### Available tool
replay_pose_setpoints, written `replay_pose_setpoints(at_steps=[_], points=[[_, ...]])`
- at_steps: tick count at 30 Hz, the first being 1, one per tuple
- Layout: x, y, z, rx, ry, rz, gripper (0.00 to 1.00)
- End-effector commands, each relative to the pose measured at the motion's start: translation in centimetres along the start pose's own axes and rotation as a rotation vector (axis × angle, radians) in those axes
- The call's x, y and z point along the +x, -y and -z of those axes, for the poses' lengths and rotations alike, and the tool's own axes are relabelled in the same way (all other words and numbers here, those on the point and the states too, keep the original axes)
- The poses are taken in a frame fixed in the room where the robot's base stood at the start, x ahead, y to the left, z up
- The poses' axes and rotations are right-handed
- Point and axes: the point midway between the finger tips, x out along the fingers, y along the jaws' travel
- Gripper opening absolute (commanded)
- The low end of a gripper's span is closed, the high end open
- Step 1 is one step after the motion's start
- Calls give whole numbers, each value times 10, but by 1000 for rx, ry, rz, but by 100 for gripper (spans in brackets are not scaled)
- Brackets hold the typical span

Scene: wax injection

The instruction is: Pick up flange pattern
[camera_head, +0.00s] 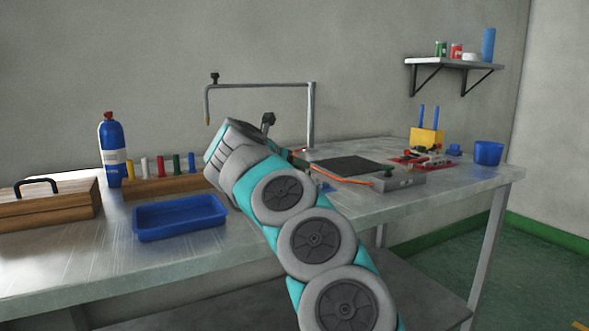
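My arm reaches from the lower right over the bench (75,262), and its wrist (235,150) is above the middle of it. The gripper fingers are hidden behind the wrist, so I cannot see whether they hold anything. I cannot identify the flange pattern for sure. A small blue piece (453,150) on the right of the bench, beside a blue cup (488,153), may be it, but it is too small to tell. My wrist is well to the left of that piece.
A blue tray (180,232), a wooden box (40,208), a rack with coloured sticks (150,187) and a blue bottle (113,150) stand left. A grey machine (398,182), yellow block (427,138) and tall bent pipe (311,115) stand right and behind. The front left bench is clear.

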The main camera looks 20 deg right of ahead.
Motion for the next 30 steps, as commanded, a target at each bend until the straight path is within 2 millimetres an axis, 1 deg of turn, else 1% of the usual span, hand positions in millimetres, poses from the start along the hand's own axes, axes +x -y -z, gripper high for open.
replay_pose_setpoints(at_steps=[1, 2, 19, 20, 30], points=[[0, 0, 0, 0, 0, 0, 69], [0, 0, 0, 0, 0, 0, 65], [0, 0, 0, 0, -1, 1, 1], [0, 0, 0, 0, -1, 1, 0], [0, 0, 0, 1, -1, 1, 0]])
